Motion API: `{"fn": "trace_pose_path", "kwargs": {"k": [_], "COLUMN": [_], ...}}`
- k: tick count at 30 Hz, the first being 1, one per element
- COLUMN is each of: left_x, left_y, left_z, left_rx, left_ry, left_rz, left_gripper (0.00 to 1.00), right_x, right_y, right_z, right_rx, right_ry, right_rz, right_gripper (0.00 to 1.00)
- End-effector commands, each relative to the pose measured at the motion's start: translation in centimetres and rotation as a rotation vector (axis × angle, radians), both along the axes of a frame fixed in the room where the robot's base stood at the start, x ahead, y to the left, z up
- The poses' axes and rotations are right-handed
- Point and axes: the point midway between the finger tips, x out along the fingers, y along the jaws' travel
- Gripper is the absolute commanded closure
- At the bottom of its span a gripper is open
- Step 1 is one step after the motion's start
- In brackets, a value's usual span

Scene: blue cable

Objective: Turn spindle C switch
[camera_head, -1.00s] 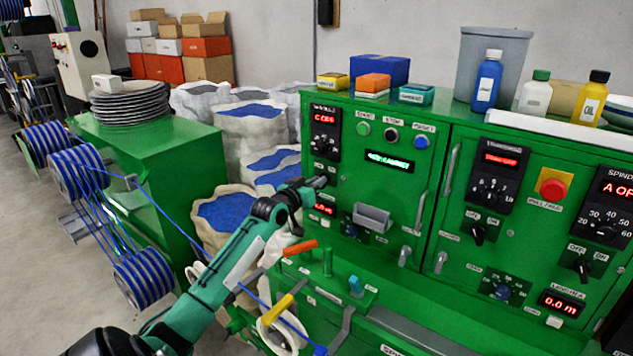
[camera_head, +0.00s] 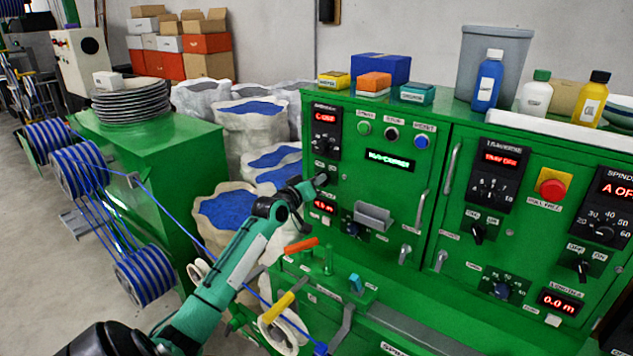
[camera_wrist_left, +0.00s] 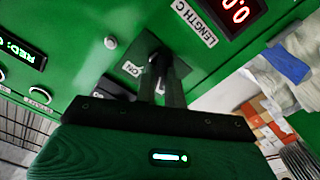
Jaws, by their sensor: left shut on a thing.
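The spindle C panel (camera_head: 325,135) is at the left end of the green cabinet, with a red "C OFF" display. Its switch sits below the panel, behind my left gripper (camera_head: 322,180) in the head view. My right gripper is not in view.
A red length display (camera_head: 323,206) is just below the gripper. A grey tray (camera_head: 373,217) juts out to the right. Sacks of blue pellets (camera_head: 229,210) are to the left.

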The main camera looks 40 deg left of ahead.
Motion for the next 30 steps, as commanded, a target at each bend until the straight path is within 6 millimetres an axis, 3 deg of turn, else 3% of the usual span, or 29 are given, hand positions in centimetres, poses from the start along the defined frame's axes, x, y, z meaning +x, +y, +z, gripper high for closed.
{"fn": "trace_pose_path", "kwargs": {"k": [3, 4, 7, 20, 30], "left_x": [0.0, 0.0, 0.0, -0.8, -6.8], "left_y": [0.0, 0.0, 0.0, -0.1, -0.8], "left_z": [0.0, 0.0, 0.0, -0.2, -0.5], "left_rx": [0.000, 0.000, 0.000, 0.001, 0.003], "left_ry": [-0.001, -0.001, -0.001, -0.001, 0.001], "left_rz": [0.001, 0.001, 0.001, 0.001, -0.001], "left_gripper": [1.00, 0.87, 0.68, 0.67, 0.67], "right_x": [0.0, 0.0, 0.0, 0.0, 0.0], "right_y": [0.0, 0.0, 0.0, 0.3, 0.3], "right_z": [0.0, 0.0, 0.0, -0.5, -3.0], "right_rx": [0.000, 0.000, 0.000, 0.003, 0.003], "right_ry": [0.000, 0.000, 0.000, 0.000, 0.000], "right_rz": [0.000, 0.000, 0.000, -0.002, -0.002], "right_gripper": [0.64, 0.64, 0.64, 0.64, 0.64]}}
